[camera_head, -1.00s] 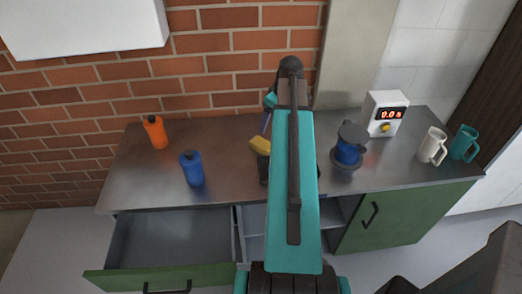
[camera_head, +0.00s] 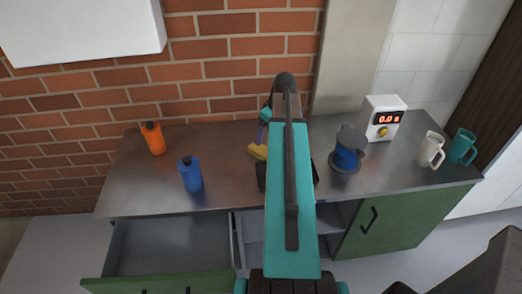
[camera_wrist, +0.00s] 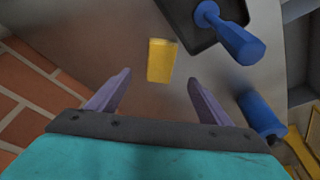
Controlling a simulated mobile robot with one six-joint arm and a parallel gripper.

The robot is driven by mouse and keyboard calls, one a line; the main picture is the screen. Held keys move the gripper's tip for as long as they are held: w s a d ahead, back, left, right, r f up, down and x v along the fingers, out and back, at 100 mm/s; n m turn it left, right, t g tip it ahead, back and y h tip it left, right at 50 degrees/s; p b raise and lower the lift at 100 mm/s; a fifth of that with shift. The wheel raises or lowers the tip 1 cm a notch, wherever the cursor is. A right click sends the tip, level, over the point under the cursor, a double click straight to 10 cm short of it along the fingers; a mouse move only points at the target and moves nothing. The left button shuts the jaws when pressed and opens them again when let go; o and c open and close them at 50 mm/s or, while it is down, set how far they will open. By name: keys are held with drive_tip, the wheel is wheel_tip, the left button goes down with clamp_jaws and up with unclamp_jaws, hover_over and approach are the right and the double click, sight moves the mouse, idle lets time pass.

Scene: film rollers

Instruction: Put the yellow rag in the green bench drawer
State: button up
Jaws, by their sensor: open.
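The yellow rag (camera_head: 258,152) lies on the metal bench top, partly hidden behind my arm in the head view. In the wrist view the rag (camera_wrist: 161,60) is a small folded yellow block, ahead of my gripper (camera_wrist: 158,97) and roughly between the lines of its two purple fingers. The fingers are apart with nothing between them, and do not touch the rag. In the head view the gripper (camera_head: 263,134) is mostly hidden by my arm. The green bench drawer (camera_head: 170,247) is pulled open at the front left and looks empty.
A blue bottle (camera_head: 191,175) and an orange bottle (camera_head: 153,138) stand left on the bench. A blue-handled tool (camera_wrist: 232,38) on a dark base is near the rag. A grinder-like blue jar (camera_head: 347,152), a white display box (camera_head: 383,118) and two mugs (camera_head: 431,150) stand right.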

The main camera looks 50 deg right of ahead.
drive_tip(key=p, duration=0.1)
hover_over(261, 148)
drive_tip(key=s, duration=0.2)
drive_tip(key=shift+s+x, duration=0.15)
drive_tip(key=shift+x, duration=0.7)
drive_tip(key=shift+s+x, duration=0.15)
drive_tip(key=shift+x, duration=0.75)
drive_tip(key=shift+s+x, duration=0.2)
drive_tip(key=shift+x, duration=0.65)
drive_tip(key=shift+d+f+p, duration=0.1)
drive_tip(key=shift+f+p, duration=0.2)
drive_tip(key=shift+p+x, duration=1.25)
drive_tip(key=shift+x, duration=1.2)
drive_tip(key=c, duration=1.2)
drive_tip(key=shift+r, duration=0.2)
drive_tip(key=shift+r+b, duration=1.75)
drive_tip(key=shift+r, duration=3.1)
